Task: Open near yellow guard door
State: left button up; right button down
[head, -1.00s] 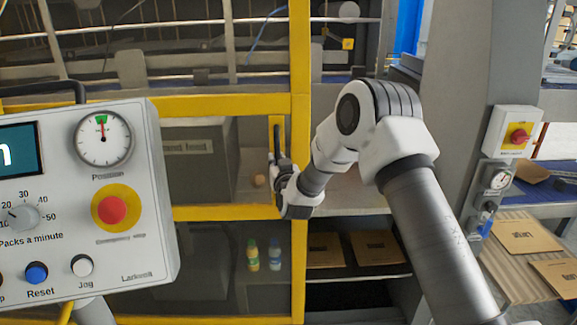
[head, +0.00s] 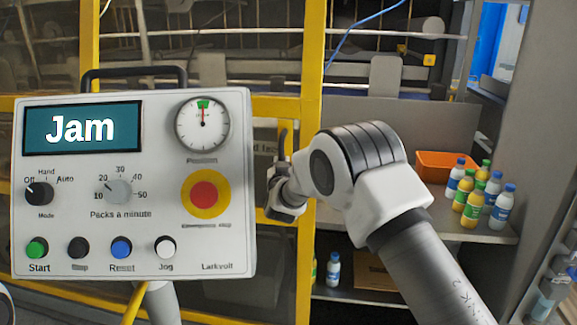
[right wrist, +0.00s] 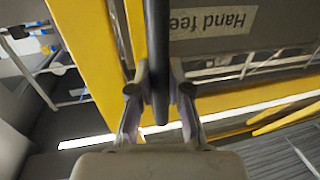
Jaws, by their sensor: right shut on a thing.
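The near yellow guard door (head: 312,100) is a yellow frame with a clear panel, left of an open gap into the machine. Its upright black handle (head: 283,142) stands near its right edge. My right gripper (head: 280,190) is shut on the handle. In the right wrist view the dark handle bar (right wrist: 157,50) runs between the two fingers of the right gripper (right wrist: 158,95), with the yellow frame (right wrist: 90,50) behind. My left gripper is not in view.
A control box (head: 135,185) reading "Jam" stands close in front on the left and hides part of the door. Right of the door, a grey shelf (head: 400,215) holds several bottles (head: 472,205) and an orange crate (head: 440,165). A grey machine post (head: 535,130) stands at the right.

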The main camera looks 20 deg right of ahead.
jog(key=c, duration=1.2)
grip_release()
jog(key=shift+d, duration=0.1)
jog(key=shift+o, duration=0.5)
jog(key=shift+d+f, duration=0.1)
jog(key=shift+d, duration=0.1)
jog(key=v, duration=1.2)
jog(key=shift+w, duration=0.1)
